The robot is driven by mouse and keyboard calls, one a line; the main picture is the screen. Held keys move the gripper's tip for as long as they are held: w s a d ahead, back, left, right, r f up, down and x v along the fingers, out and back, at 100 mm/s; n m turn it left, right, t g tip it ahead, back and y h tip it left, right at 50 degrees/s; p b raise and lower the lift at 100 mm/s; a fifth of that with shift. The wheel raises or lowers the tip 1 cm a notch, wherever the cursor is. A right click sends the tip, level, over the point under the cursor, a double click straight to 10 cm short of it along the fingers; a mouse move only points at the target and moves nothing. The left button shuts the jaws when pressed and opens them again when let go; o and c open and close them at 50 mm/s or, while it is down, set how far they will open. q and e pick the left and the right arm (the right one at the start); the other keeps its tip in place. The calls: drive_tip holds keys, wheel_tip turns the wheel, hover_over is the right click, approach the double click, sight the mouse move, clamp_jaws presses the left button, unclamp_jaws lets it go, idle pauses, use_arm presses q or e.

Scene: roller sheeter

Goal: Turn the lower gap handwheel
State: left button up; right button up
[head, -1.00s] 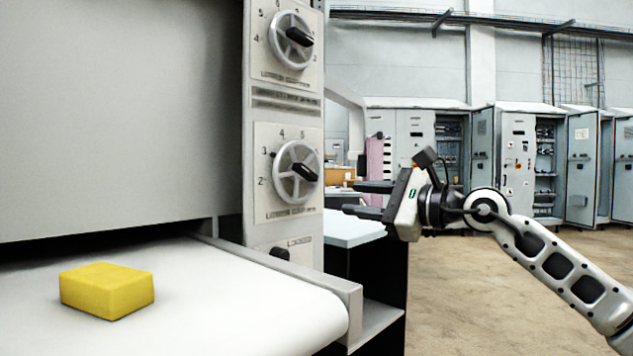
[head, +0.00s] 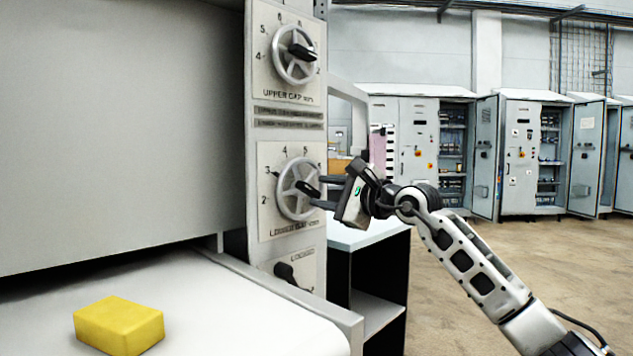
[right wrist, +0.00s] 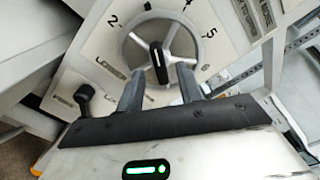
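The lower gap handwheel (head: 290,190) is a grey spoked wheel with a black grip (head: 306,188), on a white dial plate marked with numbers. It also shows in the right wrist view (right wrist: 143,44), where the black grip (right wrist: 157,66) points toward the gripper. My right gripper (head: 318,192) is just right of the wheel, its two dark fingers pointing at it. In the right wrist view its fingers (right wrist: 160,82) are apart, one on each side of the grip's near end. I cannot tell whether they touch the wheel. My left gripper is out of view.
The upper gap handwheel (head: 294,52) is above on the same panel. A black lock knob (head: 286,271) is below, close under the lower plate. A yellow block (head: 119,326) lies on the white belt (head: 225,310). A pale-topped table (head: 362,236) stands behind my right gripper.

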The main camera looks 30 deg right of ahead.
sight(301, 189)
drive_tip(key=shift+x, duration=1.45)
clamp_jaws()
